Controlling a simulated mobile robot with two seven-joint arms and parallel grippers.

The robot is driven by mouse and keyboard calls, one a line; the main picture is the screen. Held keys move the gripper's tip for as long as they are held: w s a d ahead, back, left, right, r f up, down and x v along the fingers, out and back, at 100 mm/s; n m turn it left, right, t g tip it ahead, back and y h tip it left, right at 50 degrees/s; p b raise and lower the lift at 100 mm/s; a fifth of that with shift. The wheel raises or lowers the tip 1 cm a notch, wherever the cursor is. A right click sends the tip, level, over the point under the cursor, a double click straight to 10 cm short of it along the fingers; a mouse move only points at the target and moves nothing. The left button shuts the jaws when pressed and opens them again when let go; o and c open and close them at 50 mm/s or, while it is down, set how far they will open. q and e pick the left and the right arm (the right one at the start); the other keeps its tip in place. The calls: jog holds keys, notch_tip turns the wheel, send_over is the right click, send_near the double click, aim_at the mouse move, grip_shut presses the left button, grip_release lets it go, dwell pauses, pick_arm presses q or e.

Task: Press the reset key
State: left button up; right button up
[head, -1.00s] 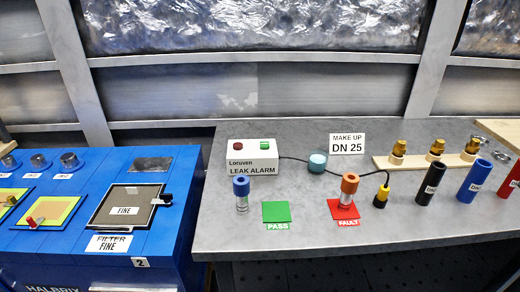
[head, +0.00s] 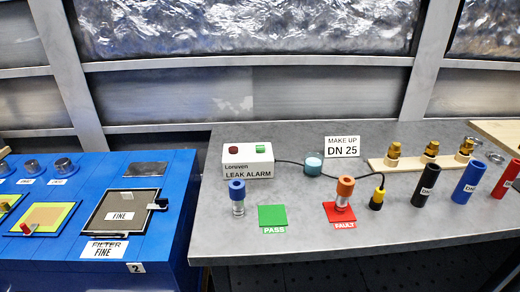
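The white leak alarm box (head: 248,164) stands at the back left of the grey bench. On its top are a dark red round part (head: 234,150) and a green square key (head: 260,149). No part on it is labelled reset that I can read. A black cable runs from the box past a teal puck (head: 314,162) to a black and yellow probe (head: 377,194). Neither of my grippers shows in the head view.
A blue-capped fitting (head: 238,197) stands in front of the box, beside the green PASS pad (head: 272,216). A blue machine (head: 165,225) is at left.

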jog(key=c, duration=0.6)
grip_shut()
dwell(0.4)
